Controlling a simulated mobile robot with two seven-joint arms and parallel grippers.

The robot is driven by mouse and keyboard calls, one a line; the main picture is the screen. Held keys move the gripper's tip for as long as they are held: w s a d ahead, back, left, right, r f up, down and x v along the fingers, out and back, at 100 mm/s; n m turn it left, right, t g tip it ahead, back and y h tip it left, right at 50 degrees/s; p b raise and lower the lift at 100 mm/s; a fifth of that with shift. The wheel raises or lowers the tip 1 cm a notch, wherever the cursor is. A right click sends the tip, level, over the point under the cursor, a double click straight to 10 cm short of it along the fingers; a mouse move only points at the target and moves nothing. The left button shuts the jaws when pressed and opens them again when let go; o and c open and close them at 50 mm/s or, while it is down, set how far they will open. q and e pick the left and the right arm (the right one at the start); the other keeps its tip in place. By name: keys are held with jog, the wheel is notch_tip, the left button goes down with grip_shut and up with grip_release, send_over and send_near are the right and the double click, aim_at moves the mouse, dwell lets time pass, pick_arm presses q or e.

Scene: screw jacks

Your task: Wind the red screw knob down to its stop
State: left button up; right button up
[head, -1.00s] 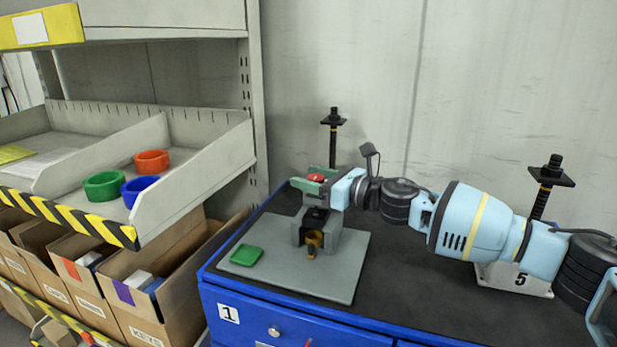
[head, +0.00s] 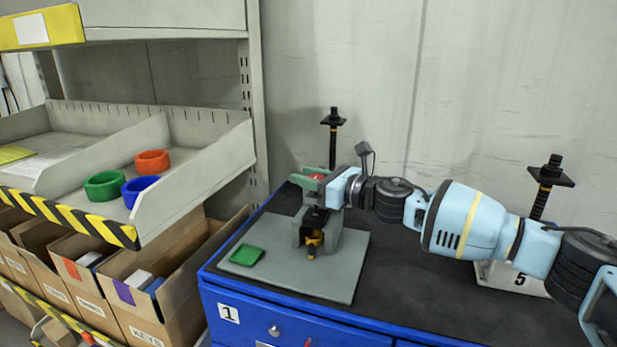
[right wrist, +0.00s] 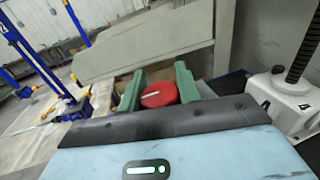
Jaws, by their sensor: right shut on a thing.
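The red screw knob (right wrist: 159,95) shows in the right wrist view with a pale line on its top. It sits between the two green fingers of my right gripper (right wrist: 158,88), which is shut on it. In the head view the knob (head: 317,177) is mostly hidden by my right gripper (head: 322,178). Below it stands a grey jack body (head: 325,232) with an orange-brown part (head: 313,243) at its front. The jack stands on a grey plate (head: 345,280). My left gripper is out of view.
A small green tray (head: 246,257) lies on the plate's left. Black screw posts stand at the back (head: 333,130) and right (head: 548,185), the right one on a white base marked 5. A shelf with coloured rings (head: 152,161) stands left, above cardboard boxes (head: 160,305).

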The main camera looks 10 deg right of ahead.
jog(key=shift+m+t+h, duration=0.3)
